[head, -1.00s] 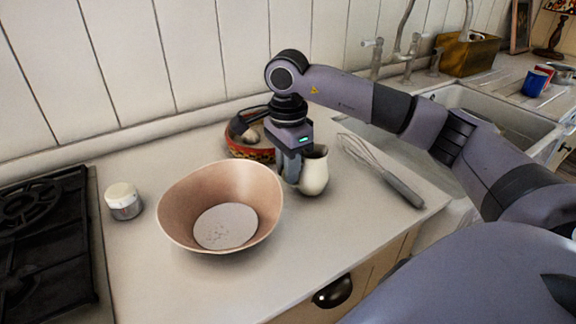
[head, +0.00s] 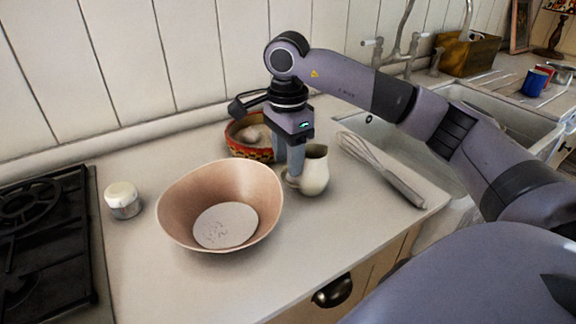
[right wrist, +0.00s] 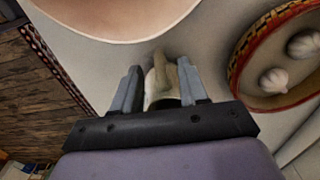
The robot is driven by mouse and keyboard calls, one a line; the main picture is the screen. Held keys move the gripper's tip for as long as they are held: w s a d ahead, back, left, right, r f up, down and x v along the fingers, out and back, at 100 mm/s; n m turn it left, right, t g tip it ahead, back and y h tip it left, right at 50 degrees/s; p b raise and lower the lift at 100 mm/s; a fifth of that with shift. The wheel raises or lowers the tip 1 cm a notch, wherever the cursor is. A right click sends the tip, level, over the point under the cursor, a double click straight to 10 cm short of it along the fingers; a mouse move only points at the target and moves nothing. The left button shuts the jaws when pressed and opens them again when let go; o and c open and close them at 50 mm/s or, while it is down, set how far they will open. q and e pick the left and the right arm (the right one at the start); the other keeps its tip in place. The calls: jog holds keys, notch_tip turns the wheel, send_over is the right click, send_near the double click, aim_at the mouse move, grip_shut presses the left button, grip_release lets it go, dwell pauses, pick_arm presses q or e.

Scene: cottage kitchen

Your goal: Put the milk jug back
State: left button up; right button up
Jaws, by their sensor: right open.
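The milk jug (head: 315,172) is a cream-white pitcher standing upright on the counter, right of the large bowl. Its handle side faces my right gripper (head: 288,170), which is just left of the jug with its fingers pointing down above the handle. In the right wrist view, my right gripper (right wrist: 161,88) is open, with its two fingers apart. The jug's handle (right wrist: 160,72) shows between them, and part of the jug is hidden by the gripper's base. Whether a finger touches the handle I cannot tell. My left gripper is out of view.
A pinkish bowl (head: 176,205) stands close on the left. A red patterned dish (head: 240,147) with garlic sits behind the gripper. A whisk (head: 385,172) lies to the right, before the sink (head: 500,110). A small white-lidded jar (head: 123,200) stands near the hob (head: 45,240).

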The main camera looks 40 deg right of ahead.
notch_tip(320, 180, up, 10)
jog(key=p, duration=0.1)
jog(key=shift+f, duration=0.25)
dwell(0.5)
